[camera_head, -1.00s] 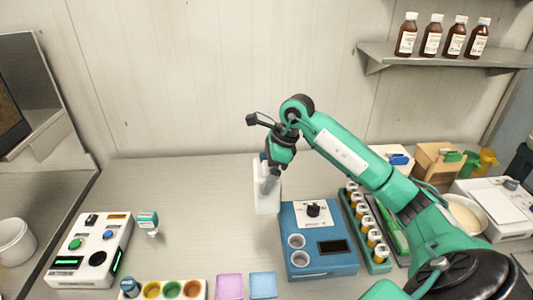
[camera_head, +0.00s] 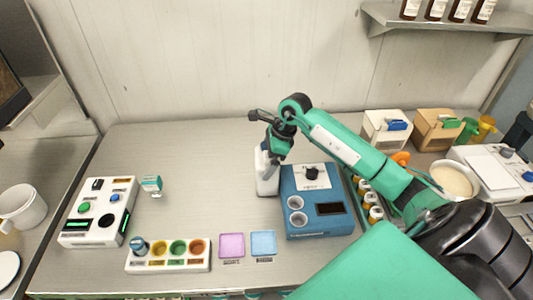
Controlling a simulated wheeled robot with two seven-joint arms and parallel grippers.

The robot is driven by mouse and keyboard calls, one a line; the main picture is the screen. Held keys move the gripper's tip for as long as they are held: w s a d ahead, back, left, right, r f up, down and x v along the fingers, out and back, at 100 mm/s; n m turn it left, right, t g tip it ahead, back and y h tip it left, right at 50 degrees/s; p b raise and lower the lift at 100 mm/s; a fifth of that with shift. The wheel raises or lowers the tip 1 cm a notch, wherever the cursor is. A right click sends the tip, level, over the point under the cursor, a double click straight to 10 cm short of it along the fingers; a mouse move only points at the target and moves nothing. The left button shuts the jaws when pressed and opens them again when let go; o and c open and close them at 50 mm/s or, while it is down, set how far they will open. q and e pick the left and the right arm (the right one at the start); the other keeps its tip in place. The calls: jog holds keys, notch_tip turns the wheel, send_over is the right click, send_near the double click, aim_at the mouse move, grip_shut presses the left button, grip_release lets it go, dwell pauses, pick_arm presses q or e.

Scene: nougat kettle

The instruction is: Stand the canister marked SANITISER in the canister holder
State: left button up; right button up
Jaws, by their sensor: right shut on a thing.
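A white canister-like thing (camera_head: 265,181) is upright just left of the blue device, in the head view. My right gripper (camera_head: 272,158) is at its upper part and shut on it. Its lettering cannot be read, and the gripper hides part of its top. I cannot tell whether its base touches the bench. I cannot make out a canister holder for certain. My left gripper is not in view.
The blue device (camera_head: 317,228) with two round wells is close on the right. A tray of coloured cups (camera_head: 170,264), pink (camera_head: 231,246) and blue (camera_head: 263,243) squares and a white control box (camera_head: 98,212) lie in front and left.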

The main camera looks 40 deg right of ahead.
jog(key=o, duration=1.7)
jog(key=shift+f, duration=0.1)
jog(key=shift+a, duration=0.1)
